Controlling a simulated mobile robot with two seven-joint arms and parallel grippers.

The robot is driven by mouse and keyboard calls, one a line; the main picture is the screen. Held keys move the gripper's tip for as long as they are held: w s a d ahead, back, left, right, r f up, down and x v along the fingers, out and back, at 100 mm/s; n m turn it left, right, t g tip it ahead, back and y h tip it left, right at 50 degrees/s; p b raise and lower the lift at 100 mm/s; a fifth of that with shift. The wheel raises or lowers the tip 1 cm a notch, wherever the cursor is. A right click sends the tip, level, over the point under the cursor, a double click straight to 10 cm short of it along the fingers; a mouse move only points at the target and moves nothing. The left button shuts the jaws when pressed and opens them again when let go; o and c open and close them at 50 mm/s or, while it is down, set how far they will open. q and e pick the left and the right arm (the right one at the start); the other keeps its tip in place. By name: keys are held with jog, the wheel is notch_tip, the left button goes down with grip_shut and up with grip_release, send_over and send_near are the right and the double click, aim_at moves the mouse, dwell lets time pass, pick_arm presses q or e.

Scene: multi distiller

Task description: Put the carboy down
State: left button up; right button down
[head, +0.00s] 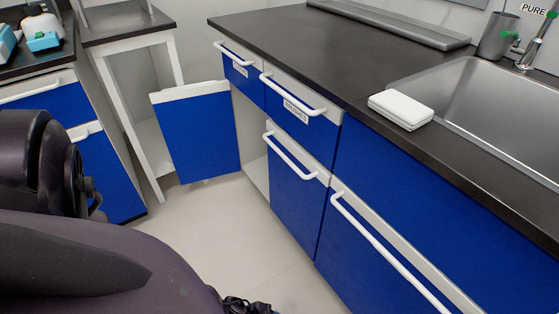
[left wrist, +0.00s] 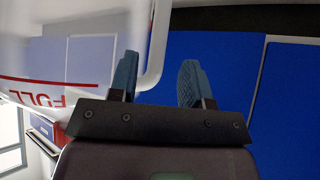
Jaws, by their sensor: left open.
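In the left wrist view the carboy (left wrist: 45,58) is a pale translucent container at the left, cut off by the frame edge. Red lettering reading "FULL" shows upside down on its side. Its pale looped handle (left wrist: 160,45) reaches in between the fingers of my left gripper (left wrist: 158,82). The gripper is open, with its two blue-grey fingers apart and one finger overlapping the carboy in the picture. I cannot tell whether either finger touches it. The carboy does not show in the head view, where my dark arm fills the lower left. My right gripper is out of view.
A blue cabinet door (head: 205,135) stands open beside the blue drawers (head: 298,205). The grey floor (head: 215,225) in front is clear. A dark counter (head: 300,48) holds a white flat box (head: 401,108) next to a metal sink (head: 490,105).

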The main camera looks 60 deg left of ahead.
pick_arm(q)
jog(key=p+v, duration=0.3)
jog(key=v, duration=0.5)
jog(key=shift+s+a+r, duration=0.15)
jog(key=shift+s+r, duration=0.05)
jog(key=shift+r, duration=0.05)
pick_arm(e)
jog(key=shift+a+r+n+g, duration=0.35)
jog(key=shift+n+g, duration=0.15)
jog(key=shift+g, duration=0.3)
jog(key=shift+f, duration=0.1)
